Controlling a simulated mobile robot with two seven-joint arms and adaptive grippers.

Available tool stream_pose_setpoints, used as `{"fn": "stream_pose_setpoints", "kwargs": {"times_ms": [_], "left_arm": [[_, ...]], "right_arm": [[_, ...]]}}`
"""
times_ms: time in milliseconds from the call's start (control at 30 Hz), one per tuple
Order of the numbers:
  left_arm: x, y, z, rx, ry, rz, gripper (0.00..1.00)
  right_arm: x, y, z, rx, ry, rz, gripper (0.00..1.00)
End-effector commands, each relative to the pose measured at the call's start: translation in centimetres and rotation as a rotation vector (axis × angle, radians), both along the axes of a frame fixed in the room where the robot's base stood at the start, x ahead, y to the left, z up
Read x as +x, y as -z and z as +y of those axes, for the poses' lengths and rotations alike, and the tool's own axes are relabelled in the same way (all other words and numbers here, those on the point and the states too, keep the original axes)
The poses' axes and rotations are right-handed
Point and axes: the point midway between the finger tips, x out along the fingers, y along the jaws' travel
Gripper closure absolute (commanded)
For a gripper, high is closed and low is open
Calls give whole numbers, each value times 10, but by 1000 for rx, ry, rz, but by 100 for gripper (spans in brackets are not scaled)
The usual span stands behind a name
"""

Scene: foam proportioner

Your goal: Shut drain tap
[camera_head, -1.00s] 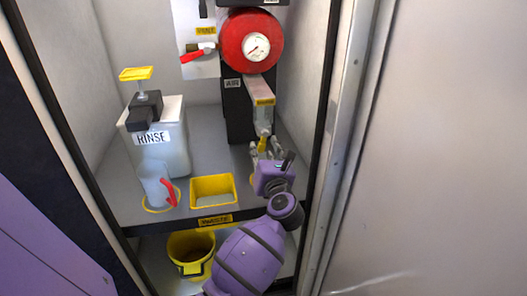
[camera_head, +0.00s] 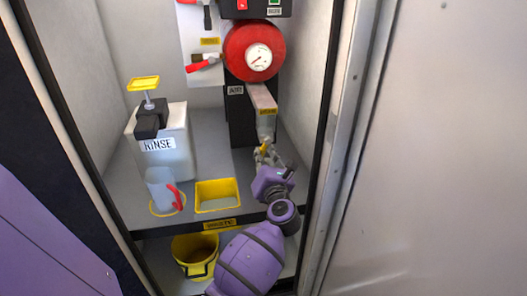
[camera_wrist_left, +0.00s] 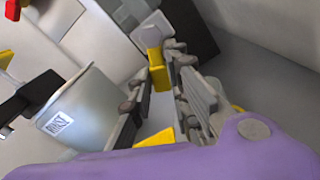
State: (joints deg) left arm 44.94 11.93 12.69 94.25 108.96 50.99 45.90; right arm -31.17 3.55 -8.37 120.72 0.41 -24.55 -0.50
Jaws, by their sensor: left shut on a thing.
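The drain tap has a yellow handle (camera_head: 264,146) and hangs below the clear column under the red round unit with a gauge. My left gripper (camera_head: 266,158) is shut on this handle, at the right of the cabinet shelf. In the left wrist view the yellow handle (camera_wrist_left: 159,77) stands between the two grey fingers (camera_wrist_left: 162,82), below a pale tap body (camera_wrist_left: 152,36). The fingers hide part of the tap in the head view. My right gripper is not in view.
A white RINSE pump container (camera_head: 165,168), a clear jug with a red handle (camera_head: 160,188) and a yellow-rimmed waste opening (camera_head: 217,209) lie left of my arm. A yellow bucket (camera_head: 195,257) stands below. The cabinet's right wall (camera_head: 303,95) is close to my gripper.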

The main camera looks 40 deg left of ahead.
Motion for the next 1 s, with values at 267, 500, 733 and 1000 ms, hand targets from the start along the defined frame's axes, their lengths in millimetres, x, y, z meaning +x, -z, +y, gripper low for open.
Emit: {"fn": "stream_pose_setpoints", "kwargs": {"times_ms": [267,500,733,1000], "left_arm": [[-7,-13,5,164,0,198,100],[-12,-20,10,313,1,371,100],[-15,-29,13,454,1,534,100],[-18,-36,14,600,1,704,100]], "right_arm": [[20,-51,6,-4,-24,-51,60],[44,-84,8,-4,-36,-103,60],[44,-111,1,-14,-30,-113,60],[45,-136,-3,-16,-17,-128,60]]}}
